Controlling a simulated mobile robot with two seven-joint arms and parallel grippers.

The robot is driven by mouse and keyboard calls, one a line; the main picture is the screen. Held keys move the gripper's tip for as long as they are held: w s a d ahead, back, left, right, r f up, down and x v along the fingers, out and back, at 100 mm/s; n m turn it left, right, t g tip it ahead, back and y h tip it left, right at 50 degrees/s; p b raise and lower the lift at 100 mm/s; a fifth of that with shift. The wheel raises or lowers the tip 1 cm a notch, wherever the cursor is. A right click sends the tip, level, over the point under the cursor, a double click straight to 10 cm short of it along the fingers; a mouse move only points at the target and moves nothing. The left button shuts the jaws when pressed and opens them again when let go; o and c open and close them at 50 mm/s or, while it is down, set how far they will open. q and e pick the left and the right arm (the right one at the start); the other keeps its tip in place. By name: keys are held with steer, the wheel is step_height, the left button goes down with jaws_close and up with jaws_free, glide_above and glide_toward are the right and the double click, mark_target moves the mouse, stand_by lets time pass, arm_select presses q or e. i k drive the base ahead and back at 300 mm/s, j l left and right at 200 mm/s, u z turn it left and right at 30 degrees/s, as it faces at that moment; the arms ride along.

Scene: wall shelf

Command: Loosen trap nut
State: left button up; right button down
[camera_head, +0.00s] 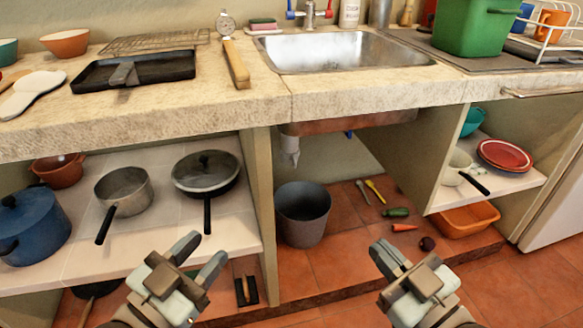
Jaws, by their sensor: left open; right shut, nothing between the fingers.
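My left gripper (203,253) is open and empty, low in front of the left shelf, below and left of the trap. My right gripper (386,250) is shut and empty, low in front of the cabinet floor, below and right of the trap. Both are well apart from the trap. A grey bucket (303,214) stands on the tiled floor below the trap.
The metal sink (340,52) is set in the stone counter (345,95). A panel (415,150) closes the right of the opening. Small tools and vegetables lie on the tiles beside an orange basin (466,220). Pans (205,172) and a blue pot (33,226) fill the left shelf.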

mark_target(287, 159)
steer(key=i+j+u, duration=0.1)
steer(key=i+u, duration=0.15)
steer(key=u, duration=0.2)
steer(key=i+u, duration=0.2)
steer(key=u, duration=0.3)
